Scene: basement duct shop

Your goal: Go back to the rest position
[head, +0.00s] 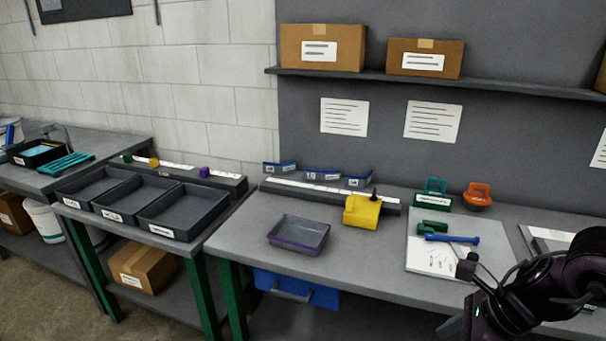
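My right arm (548,285) is at the lower right, dark and jointed, in front of the right bench. Its wrist end runs down to the bottom edge of the picture. My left arm and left gripper are not in view.
The grey workbench (350,268) bears a purple-rimmed tray (299,235), a yellow block-shaped item (362,211) and a white sheet (431,262) with a blue-handled tool (452,239). Dark bins (183,212) stand on the left bench. Open bench lies between tray and sheet.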

